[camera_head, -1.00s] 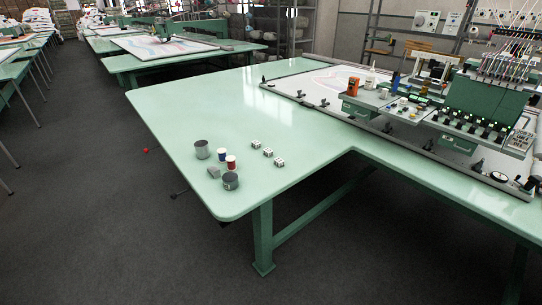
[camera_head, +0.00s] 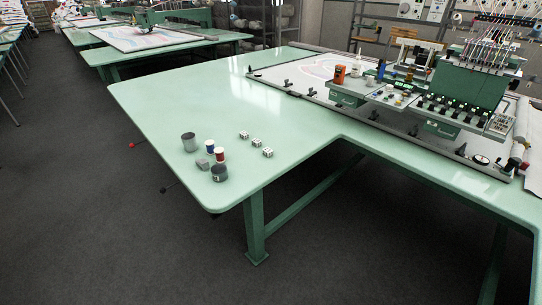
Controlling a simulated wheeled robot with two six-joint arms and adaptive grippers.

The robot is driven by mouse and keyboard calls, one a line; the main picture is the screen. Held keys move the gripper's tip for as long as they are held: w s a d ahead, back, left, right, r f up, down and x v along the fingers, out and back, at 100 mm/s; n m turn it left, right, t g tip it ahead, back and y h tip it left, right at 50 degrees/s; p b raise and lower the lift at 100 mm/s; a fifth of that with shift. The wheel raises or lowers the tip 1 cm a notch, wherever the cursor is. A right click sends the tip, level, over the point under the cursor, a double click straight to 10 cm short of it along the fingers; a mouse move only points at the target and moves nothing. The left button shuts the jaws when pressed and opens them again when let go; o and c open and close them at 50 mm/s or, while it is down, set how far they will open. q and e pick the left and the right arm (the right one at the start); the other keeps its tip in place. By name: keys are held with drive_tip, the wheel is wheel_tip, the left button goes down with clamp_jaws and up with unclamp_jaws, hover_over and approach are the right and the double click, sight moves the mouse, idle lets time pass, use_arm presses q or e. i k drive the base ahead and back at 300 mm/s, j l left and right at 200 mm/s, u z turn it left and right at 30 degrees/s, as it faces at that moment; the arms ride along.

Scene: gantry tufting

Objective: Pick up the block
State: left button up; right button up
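A small grey block (camera_head: 203,163) lies on the near left part of the green table (camera_head: 170,100). A grey cup (camera_head: 188,142) stands behind it to the left. A blue-and-white spool (camera_head: 210,146) and a red-and-white spool (camera_head: 220,155) stand just to its right. A darker grey round container (camera_head: 219,173) is in front of it to the right. Three white dice-like cubes (camera_head: 256,142) sit in a loose row farther right. Neither of my grippers is in view.
A tufting machine (camera_head: 460,95) with a frame and an orange container (camera_head: 339,74) fills the table's right side. The table's middle and far left are clear. A red-tipped rod (camera_head: 133,144) sticks out beyond the left edge. Dark floor (camera_head: 80,220) is open at left.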

sight(256, 142)
drive_tip(key=u, duration=0.6)
drive_tip(key=i+l+u, duration=0.15)
drive_tip(key=l+u, duration=0.15)
drive_tip(key=i+l+u, duration=0.25)
drive_tip(key=l, duration=0.15)
drive_tip(key=l+u, duration=0.55)
drive_tip(key=l, duration=0.2)
